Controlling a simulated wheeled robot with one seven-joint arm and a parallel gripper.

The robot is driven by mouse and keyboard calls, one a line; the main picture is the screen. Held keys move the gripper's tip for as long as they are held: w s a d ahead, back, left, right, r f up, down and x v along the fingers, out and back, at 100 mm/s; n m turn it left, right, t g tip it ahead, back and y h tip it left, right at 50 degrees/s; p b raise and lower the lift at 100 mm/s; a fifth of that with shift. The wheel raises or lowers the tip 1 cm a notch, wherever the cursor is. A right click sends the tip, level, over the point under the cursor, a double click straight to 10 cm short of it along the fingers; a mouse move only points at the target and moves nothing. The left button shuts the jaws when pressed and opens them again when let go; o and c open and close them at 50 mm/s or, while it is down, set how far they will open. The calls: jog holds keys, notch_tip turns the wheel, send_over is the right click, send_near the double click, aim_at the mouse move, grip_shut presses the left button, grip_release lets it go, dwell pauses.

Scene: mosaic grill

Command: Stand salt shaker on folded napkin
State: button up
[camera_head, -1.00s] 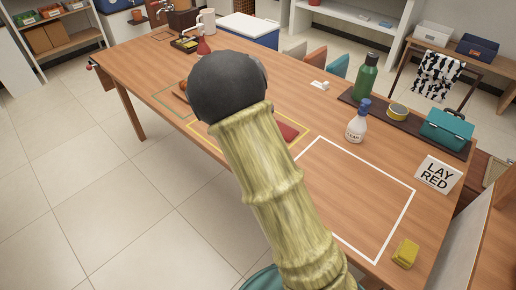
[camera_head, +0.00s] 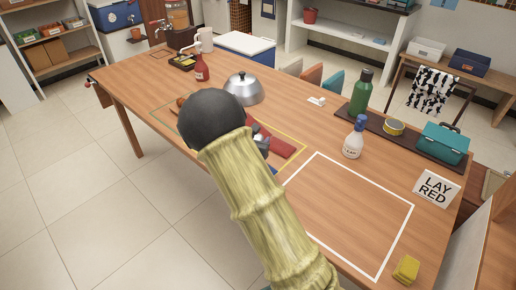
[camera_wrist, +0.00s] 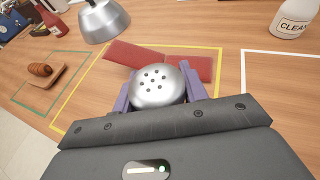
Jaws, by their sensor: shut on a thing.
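The salt shaker (camera_wrist: 158,86) has a domed silver top with several dark holes. In the wrist view it sits between the two purple fingers of my gripper (camera_wrist: 160,92), which is shut on it. The folded red napkin (camera_wrist: 190,66) lies just beyond the shaker inside a yellow outline, and the shaker hides part of it. In the head view the napkin (camera_head: 281,143) shows to the right of my gripper (camera_head: 262,146), which is largely hidden by my arm. The shaker's base is hidden, so I cannot tell whether it touches the napkin or table.
A silver dome (camera_head: 243,90) stands behind the napkin. A white spray bottle (camera_head: 353,143) stands to the right, near a dark tray with a green bottle (camera_head: 361,92). A wooden board with bread (camera_wrist: 40,71) lies left. The white-outlined area (camera_head: 350,210) is clear.

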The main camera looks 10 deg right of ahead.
notch_tip(320, 180, down, 4)
jog(key=shift+w+r, duration=0.15)
jog(key=shift+d, duration=0.2)
jog(key=o, duration=1.1)
jog(key=shift+a, duration=0.2)
jog(key=shift+c, duration=0.2)
jog(key=shift+s+r, duration=0.1)
jog(key=shift+s, duration=0.15)
jog(key=v, duration=1.1)
jog(key=shift+s+a+r, duration=0.15)
jog(key=shift+s+a, duration=0.05)
jog(key=shift+s, duration=0.1)
